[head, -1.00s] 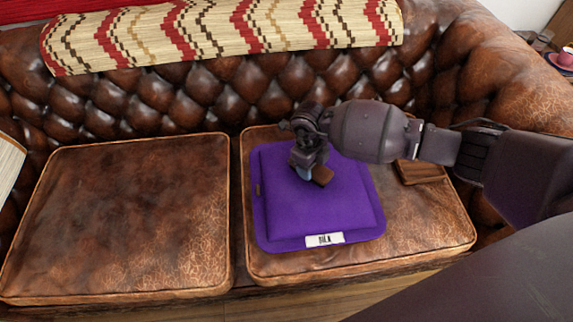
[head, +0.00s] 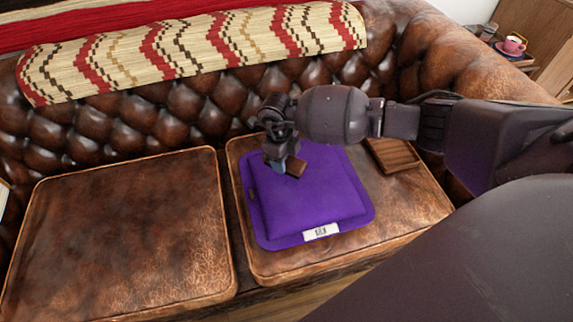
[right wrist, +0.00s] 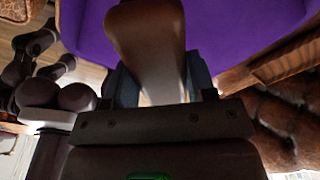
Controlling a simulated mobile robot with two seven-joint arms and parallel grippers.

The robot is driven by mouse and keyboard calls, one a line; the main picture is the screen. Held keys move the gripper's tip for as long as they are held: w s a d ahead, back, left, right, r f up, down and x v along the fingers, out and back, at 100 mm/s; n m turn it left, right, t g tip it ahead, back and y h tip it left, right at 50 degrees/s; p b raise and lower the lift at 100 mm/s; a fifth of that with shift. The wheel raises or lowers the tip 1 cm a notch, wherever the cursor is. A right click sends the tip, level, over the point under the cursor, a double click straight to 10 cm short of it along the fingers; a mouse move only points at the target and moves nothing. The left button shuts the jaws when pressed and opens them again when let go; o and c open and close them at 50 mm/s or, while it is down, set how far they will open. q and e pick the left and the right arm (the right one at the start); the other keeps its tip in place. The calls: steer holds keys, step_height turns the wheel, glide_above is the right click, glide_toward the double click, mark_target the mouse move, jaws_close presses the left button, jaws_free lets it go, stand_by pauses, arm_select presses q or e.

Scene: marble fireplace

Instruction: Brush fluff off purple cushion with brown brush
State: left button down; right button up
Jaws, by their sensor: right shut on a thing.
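The purple cushion (head: 310,207) lies flat on the right seat of the brown leather sofa, with a white label at its front edge. My right gripper (head: 283,164) is over the back left part of the cushion, shut on the brown brush (head: 297,169). In the right wrist view the brush (right wrist: 147,40) sticks out between the fingers, with the cushion (right wrist: 230,22) beyond it. I cannot tell whether the brush touches the cushion. No fluff can be made out on the cushion's visible top. My left gripper is not in view.
A brown slatted wooden tray (head: 393,155) lies on the seat right of the cushion, under my right arm. The left seat (head: 120,230) is bare. A patterned throw (head: 200,45) covers the backrest. A pink cup (head: 514,45) stands at the far right.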

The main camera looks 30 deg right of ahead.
step_height(320, 180, up, 3)
steer(key=shift+d+p, duration=0.1)
steer(key=shift+p, duration=0.35)
steer(key=shift+r, duration=0.4)
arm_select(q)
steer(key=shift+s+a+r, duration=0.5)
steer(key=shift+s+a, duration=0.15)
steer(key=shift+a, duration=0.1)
arm_select(e)
steer(key=shift+f, duration=0.1)
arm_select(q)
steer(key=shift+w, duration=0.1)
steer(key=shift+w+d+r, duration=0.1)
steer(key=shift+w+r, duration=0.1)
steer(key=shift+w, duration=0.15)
